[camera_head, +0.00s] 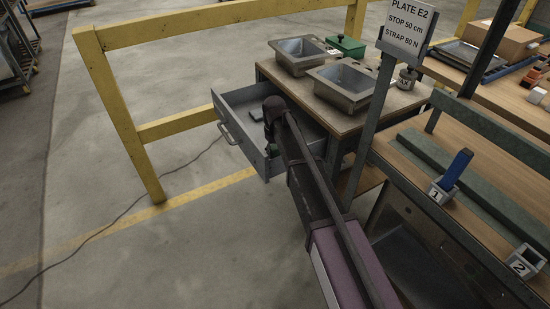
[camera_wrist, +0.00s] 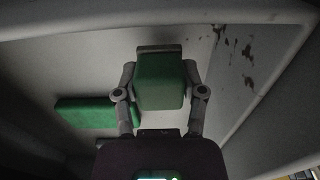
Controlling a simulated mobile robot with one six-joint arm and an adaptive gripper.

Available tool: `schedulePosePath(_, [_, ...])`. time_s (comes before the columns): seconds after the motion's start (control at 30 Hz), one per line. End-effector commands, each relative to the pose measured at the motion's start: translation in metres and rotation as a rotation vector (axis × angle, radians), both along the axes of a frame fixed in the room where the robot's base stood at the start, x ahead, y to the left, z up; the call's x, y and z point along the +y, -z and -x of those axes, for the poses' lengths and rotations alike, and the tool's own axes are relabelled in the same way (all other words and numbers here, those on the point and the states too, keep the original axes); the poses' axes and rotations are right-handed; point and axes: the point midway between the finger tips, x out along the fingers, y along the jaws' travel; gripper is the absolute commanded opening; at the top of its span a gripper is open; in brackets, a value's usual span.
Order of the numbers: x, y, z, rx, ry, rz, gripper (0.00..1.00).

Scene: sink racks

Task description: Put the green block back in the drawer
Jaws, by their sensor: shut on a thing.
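The green block (camera_wrist: 160,82) is between the two fingers of my gripper (camera_wrist: 161,92) in the wrist view, with a grey band at its far end. The fingers are shut on its sides. In the head view, the grey drawer (camera_head: 232,153) is pulled out under the workbench. My gripper (camera_head: 271,148) reaches down inside it, and a little green shows there. My arm hides part of the drawer. Whether the block touches the drawer floor cannot be told.
A second green piece (camera_wrist: 85,112) lies left of the held block in the wrist view. Metal basins (camera_head: 345,85) and a green box (camera_head: 347,46) stand on the bench. A yellow rail (camera_head: 125,115) stands beyond the drawer.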

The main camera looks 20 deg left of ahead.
Motion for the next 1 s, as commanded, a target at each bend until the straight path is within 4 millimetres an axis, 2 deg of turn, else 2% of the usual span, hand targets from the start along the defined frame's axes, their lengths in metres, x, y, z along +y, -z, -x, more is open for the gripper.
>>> schedulePosePath(0.03, [0.0, 0.009, 0.0, 0.0, 0.0, 0.0, 0.15])
schedulePosePath(0.2, [0.0, 0.018, 0.0, 0.0, 0.0, 0.0, 0.15])
schedulePosePath(0.77, [0.0, 0.023, 0.0, 0.0, -0.001, 0.0, 0.15])
schedulePosePath(0.8, [0.0, 0.023, 0.0, 0.0, 0.0, 0.0, 0.56])
schedulePosePath(0.9, [0.0, 0.022, 0.0, 0.0, 0.0, 0.0, 0.86])
schedulePosePath(1.0, [0.0, 0.022, 0.0, 0.0, 0.0, 0.0, 0.88])
